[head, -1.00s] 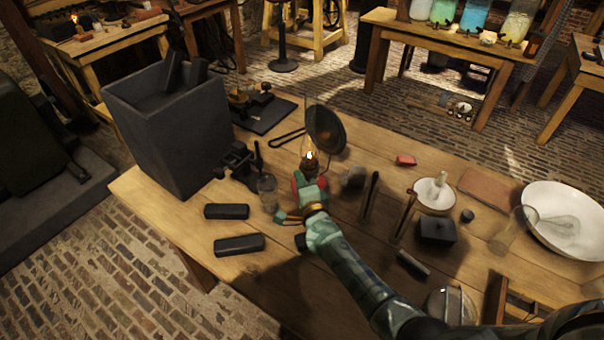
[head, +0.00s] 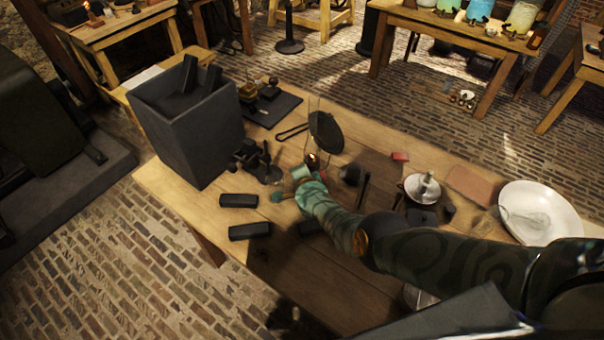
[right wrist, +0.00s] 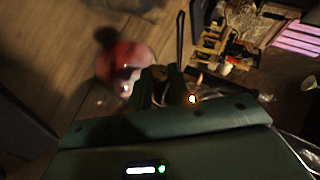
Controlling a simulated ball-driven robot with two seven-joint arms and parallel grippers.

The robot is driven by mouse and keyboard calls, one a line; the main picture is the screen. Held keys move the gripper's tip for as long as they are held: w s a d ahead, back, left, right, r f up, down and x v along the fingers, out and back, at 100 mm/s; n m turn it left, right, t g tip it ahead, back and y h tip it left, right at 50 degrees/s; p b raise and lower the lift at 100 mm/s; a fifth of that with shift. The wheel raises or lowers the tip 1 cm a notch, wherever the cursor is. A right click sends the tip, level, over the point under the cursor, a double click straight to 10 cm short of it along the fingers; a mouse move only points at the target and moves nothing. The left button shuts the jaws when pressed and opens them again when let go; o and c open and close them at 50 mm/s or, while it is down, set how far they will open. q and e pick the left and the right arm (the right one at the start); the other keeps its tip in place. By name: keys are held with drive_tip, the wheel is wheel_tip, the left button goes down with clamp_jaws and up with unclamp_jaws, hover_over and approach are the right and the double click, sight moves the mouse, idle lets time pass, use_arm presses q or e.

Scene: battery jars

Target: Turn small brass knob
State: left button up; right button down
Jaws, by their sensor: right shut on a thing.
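An oil lamp with a glass chimney (head: 315,143) and a small flame at its base stands on the wooden table. My right gripper (head: 300,174) is at the near left side of the lamp's burner. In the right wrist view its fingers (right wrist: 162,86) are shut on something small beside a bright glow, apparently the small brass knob. The knob itself is hidden by the fingers, so its turn cannot be told. My left gripper is not in view.
A dark disc on a stand (head: 326,132) is close behind the lamp. A tall grey box (head: 190,135) stands to the left, with dark blocks (head: 239,201) in front of it. A white bowl (head: 540,213) is at the right.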

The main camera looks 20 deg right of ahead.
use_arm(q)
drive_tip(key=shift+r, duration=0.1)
use_arm(e)
drive_tip(key=shift+w+d, duration=0.1)
idle(0.5)
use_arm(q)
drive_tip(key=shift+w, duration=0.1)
use_arm(e)
drive_tip(key=c, duration=1.3)
unclamp_jaws()
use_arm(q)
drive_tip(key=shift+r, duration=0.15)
use_arm(e)
drive_tip(key=shift+r, duration=0.1)
